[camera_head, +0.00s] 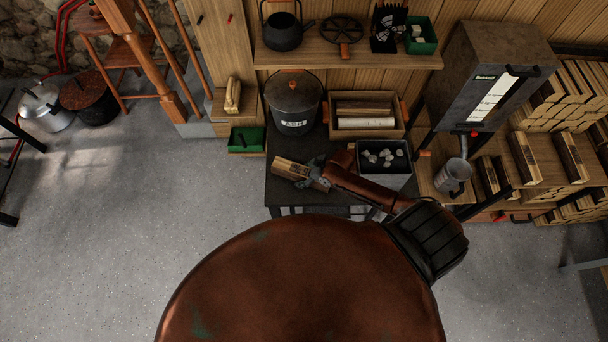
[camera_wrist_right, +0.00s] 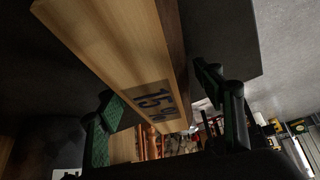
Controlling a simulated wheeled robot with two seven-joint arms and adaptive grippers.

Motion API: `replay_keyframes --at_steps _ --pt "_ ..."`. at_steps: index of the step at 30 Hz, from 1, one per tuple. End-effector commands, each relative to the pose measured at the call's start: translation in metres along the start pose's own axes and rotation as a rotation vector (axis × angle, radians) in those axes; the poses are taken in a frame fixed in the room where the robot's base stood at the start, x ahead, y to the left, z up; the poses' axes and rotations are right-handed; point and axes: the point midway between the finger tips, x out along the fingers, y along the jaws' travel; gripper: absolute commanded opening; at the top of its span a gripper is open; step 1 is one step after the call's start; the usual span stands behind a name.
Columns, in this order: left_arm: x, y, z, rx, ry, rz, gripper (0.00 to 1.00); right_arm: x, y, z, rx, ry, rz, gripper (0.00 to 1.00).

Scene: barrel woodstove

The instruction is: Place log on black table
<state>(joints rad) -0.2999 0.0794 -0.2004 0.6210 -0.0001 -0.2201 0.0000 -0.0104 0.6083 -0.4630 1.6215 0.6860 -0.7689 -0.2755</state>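The log (camera_head: 292,170), a split piece of pale wood with dark markings, is at the front left part of the black table (camera_head: 283,196). It appears to lie on the tabletop. My right gripper (camera_head: 318,172) is at the log's right end. In the right wrist view the log (camera_wrist_right: 125,50), printed "15%", runs between the two spread fingers of that gripper (camera_wrist_right: 165,100). The left finger is close beside the wood, and a gap shows between the wood and the right finger. Whether the left finger touches it I cannot tell. My left gripper is out of view.
On the table stand a dark ash bucket (camera_head: 293,104), a wooden crate of logs (camera_head: 367,101) and a bin of grey lumps (camera_head: 384,157). A shelf (camera_head: 350,56) with a kettle hangs behind. Firewood is stacked at right.

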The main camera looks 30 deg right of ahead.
Motion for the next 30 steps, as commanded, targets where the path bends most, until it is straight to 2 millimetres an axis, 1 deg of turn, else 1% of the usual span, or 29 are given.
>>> replay_keyframes --at_steps 8,11,14,24,27,30 --pt "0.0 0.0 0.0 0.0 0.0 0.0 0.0 -0.001 0.0 0.0 0.0 0.0 0.0 0.64" --pt "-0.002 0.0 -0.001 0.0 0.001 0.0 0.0 -0.006 0.001 -0.001 0.0 0.0 0.001 0.64" --pt "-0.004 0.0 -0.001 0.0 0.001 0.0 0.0 -0.019 0.001 -0.001 -0.002 0.0 0.002 0.64" --pt "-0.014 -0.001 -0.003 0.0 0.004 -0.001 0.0 -0.089 0.001 -0.001 -0.003 -0.001 0.001 0.64" --pt "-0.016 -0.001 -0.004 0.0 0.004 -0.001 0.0 -0.104 0.001 -0.001 -0.001 0.0 0.001 0.64" --pt "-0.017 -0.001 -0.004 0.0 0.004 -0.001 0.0 -0.115 0.0 -0.001 0.0 0.0 0.0 0.64"
